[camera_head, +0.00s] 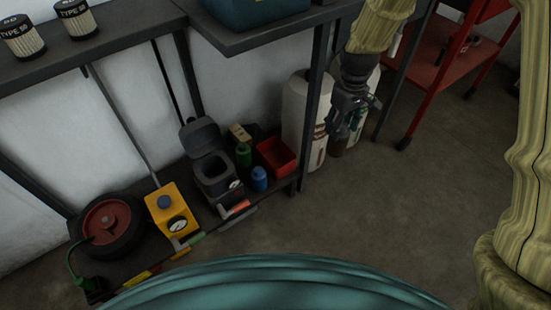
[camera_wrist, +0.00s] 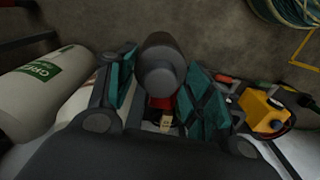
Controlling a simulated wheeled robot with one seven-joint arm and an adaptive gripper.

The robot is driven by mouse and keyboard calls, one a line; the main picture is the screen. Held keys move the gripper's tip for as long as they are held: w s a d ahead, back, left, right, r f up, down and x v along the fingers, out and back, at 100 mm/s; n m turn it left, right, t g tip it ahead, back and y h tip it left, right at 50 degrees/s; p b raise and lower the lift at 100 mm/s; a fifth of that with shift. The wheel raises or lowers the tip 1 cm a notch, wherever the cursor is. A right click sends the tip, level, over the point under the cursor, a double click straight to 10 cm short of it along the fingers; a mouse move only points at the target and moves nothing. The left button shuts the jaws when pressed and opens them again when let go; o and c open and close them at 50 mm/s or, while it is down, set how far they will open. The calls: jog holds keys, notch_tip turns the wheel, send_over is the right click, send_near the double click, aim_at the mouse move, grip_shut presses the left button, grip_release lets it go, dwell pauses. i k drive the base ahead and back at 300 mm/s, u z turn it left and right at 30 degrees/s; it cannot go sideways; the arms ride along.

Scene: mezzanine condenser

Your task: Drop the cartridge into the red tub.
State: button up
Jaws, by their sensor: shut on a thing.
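My gripper (camera_head: 350,112) hangs from the upper right, in front of the white cylinders and to the right of the red tub. In the wrist view its two teal-padded fingers (camera_wrist: 163,88) are shut on a dark grey, round-ended cartridge (camera_wrist: 160,62). The red tub (camera_head: 283,150) is an open box at the right end of the low shelf. In the wrist view only a small red part of it (camera_wrist: 161,102) shows behind the cartridge.
White cylinders (camera_head: 296,112) stand beside the shelf. On the low shelf (camera_head: 135,265) are a blue bottle (camera_head: 260,179), a green bottle (camera_head: 243,154), an open dark container (camera_head: 213,175) and a yellow gauge box (camera_head: 172,212). A higher shelf (camera_head: 262,37) overhangs it. A red cart (camera_head: 450,60) stands right.

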aim_at(279, 164)
jog(key=k, duration=0.5)
jog(key=u, duration=3.1)
jog(key=k, duration=1.05)
jog(key=z, duration=1.45)
